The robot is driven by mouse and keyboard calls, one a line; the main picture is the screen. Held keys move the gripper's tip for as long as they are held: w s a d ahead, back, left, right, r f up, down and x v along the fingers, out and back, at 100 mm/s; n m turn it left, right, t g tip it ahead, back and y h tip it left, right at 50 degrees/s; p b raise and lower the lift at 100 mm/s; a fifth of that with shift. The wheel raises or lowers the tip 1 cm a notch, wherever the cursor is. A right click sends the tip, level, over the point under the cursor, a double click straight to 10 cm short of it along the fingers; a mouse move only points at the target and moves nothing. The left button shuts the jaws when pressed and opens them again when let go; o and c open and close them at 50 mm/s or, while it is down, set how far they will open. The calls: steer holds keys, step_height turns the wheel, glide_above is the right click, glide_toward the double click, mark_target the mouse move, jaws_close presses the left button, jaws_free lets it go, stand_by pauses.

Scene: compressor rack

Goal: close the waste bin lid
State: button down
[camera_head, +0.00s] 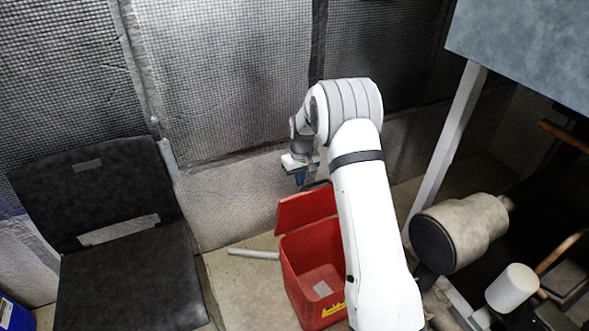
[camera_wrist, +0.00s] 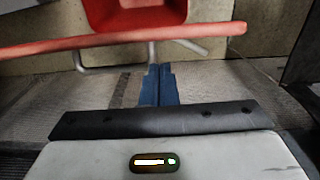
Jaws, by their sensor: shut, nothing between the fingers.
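The waste bin (camera_head: 315,277) is a red box on the floor, open at the top, with a small pale patch inside. Its red lid (camera_head: 305,208) stands raised at the back of the bin. In the wrist view the lid's edge (camera_wrist: 120,38) runs across the picture, with the red bin (camera_wrist: 135,14) beyond it. My gripper (camera_head: 301,181) points down just behind the lid's upper edge. Its blue fingers (camera_wrist: 158,84) are together and empty. I cannot tell whether they touch the lid. My arm hides the right side of the bin.
A black chair (camera_head: 120,240) stands at the left, with a pale pipe (camera_head: 253,254) on the floor between it and the bin. A compressor cylinder (camera_head: 460,232) and a sloping pale post (camera_head: 447,150) are at the right. A mesh-covered wall (camera_head: 225,75) stands close behind.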

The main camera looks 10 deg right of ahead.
steer(key=shift+s+d+f, duration=0.15)
steer(key=shift+s+d, duration=0.05)
steer(key=shift+s, duration=0.25)
steer(key=shift+s+d+f, duration=0.1)
steer(key=shift+s+d, duration=0.05)
steer(key=shift+s, duration=0.3)
